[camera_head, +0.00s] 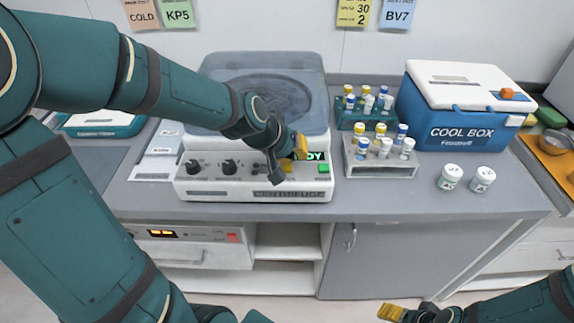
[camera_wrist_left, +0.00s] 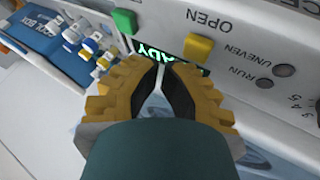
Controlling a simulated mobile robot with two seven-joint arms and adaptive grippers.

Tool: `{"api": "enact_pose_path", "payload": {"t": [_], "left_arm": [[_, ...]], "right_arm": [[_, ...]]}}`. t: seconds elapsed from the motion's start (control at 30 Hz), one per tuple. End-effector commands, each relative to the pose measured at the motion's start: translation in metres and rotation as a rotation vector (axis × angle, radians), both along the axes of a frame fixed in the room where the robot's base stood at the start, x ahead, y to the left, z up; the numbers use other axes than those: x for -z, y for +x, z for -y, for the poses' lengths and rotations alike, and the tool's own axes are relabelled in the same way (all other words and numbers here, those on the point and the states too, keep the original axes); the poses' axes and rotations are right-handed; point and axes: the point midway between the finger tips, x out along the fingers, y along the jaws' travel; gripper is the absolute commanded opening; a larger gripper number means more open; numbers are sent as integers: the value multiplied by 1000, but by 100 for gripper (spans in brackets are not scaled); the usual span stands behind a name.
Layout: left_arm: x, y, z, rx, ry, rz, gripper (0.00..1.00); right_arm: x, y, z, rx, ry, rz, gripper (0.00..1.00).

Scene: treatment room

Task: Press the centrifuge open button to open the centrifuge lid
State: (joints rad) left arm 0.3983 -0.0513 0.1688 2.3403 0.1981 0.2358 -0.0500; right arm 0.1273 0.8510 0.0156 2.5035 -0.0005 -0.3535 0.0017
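The centrifuge (camera_head: 255,196) stands on the counter with its grey-blue see-through lid (camera_head: 225,65) down. Its front panel has a yellow button (camera_head: 287,168), with OPEN printed beside it, and a green button (camera_head: 324,168) to the right. The wrist view shows the yellow button (camera_wrist_left: 198,46) and green button (camera_wrist_left: 124,21) just beyond the fingertips. My left gripper (camera_head: 299,147) is shut and empty in front of the lit display, its tips (camera_wrist_left: 161,66) close to the yellow button. Contact cannot be told. My right gripper (camera_head: 391,312) is low in front of the cabinets; its finger opening is unclear.
Right of the centrifuge stand a green rack (camera_head: 350,122) and a grey rack (camera_head: 380,168) with capped vials. A blue cool box (camera_head: 455,125) and two white jars (camera_head: 450,177) are farther right. The counter's front strip is clear.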

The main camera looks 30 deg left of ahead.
Motion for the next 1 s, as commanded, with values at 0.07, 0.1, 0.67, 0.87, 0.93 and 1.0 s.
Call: {"api": "enact_pose_path", "payload": {"t": [0.07,0.1,0.67,0.87,0.93,1.0], "left_arm": [[0,0,0,0,0,0,0],[0,0,0,0,0,0,0],[9,0,0,0,0,0,0],[8,0,0,0,0,0,0],[9,0,0,0,0,0,0],[9,0,0,0,0,0,0]], "right_arm": [[0,0,0,0,0,0,67],[0,0,0,0,0,0,67],[9,0,0,0,0,0,67],[9,0,0,0,0,0,67],[9,0,0,0,0,0,67],[9,0,0,0,0,0,67]]}}
